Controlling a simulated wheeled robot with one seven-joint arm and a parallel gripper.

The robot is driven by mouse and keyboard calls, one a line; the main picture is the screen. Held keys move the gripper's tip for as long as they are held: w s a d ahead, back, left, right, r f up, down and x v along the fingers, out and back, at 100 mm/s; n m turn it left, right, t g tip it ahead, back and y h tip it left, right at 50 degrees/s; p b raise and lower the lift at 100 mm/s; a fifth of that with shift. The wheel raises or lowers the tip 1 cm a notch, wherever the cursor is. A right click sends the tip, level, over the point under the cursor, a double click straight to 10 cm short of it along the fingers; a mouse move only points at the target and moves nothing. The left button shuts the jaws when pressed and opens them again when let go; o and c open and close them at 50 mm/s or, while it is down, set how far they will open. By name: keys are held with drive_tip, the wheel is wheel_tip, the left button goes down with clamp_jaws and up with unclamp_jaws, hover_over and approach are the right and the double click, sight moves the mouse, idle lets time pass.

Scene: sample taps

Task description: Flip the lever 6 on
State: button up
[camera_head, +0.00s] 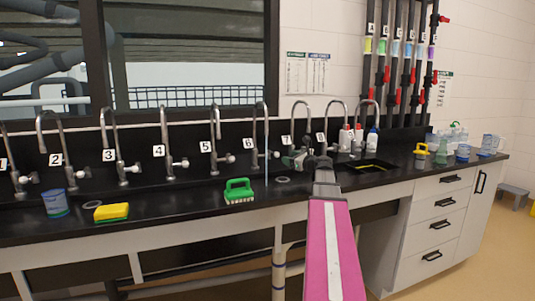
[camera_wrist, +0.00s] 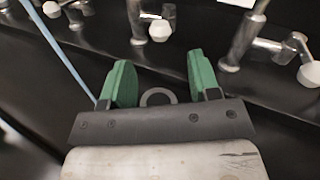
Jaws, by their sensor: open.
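Tap 6 (camera_head: 254,118) is a tall metal gooseneck beside the "6" label (camera_head: 247,143). A thin blue stream (camera_head: 266,165) runs straight down below its spout. The blue stream (camera_wrist: 62,55) passes left of the fingers.
Other numbered taps stand left and right along the black counter (camera_head: 180,205). A green brush (camera_head: 239,191), yellow sponge (camera_head: 111,212) and blue cup (camera_head: 55,203) sit on the counter. Bottles (camera_head: 372,141) stand at right. Another tap (camera_wrist: 242,42) is right of the fingers.

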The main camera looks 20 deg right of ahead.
sight(274, 153)
drive_tip(key=x, duration=1)
drive_tip(key=shift+w+a, duration=0.15)
drive_tip(key=shift+w, duration=0.15)
